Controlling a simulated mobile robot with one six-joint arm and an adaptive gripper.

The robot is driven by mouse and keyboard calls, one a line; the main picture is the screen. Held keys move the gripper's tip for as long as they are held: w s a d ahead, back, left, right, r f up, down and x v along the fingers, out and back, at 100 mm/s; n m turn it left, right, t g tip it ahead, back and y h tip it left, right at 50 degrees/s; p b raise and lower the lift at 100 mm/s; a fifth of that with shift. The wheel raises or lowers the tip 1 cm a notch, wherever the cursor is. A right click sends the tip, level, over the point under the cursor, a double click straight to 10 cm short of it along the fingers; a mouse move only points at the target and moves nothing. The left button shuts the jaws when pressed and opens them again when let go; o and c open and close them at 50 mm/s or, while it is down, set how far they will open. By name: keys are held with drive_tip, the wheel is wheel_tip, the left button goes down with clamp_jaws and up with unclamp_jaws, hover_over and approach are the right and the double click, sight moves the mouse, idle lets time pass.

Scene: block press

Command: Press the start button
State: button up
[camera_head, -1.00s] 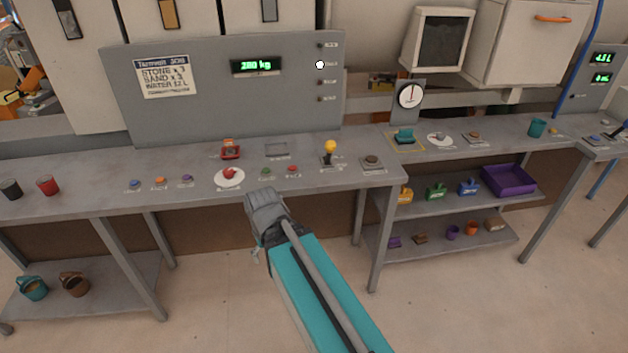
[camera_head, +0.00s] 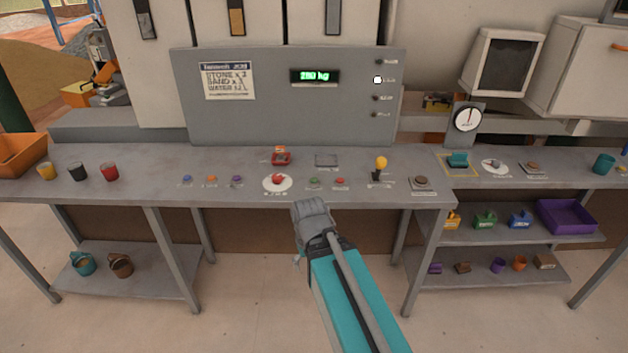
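A row of small controls sits on the grey bench (camera_head: 130,170). A green button (camera_head: 314,182) and a red button (camera_head: 340,182) lie side by side near the bench's front middle. Their labels are too small to read, so I cannot tell for sure which is the start button. My gripper (camera_head: 311,203) is at the bench's front edge, just below the green button in the picture and apart from it. I see it from behind, and its fingers are not clear enough to tell open from shut.
A red knob on a white disc (camera_head: 277,183) is left of the green button. A yellow-topped lever (camera_head: 381,164) and a dark round button (camera_head: 421,181) stand to the right. Behind, a grey panel has a display (camera_head: 315,76) reading about 280 kg and one lit lamp (camera_head: 377,80).

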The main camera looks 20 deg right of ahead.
clamp_jaws()
idle(1.4)
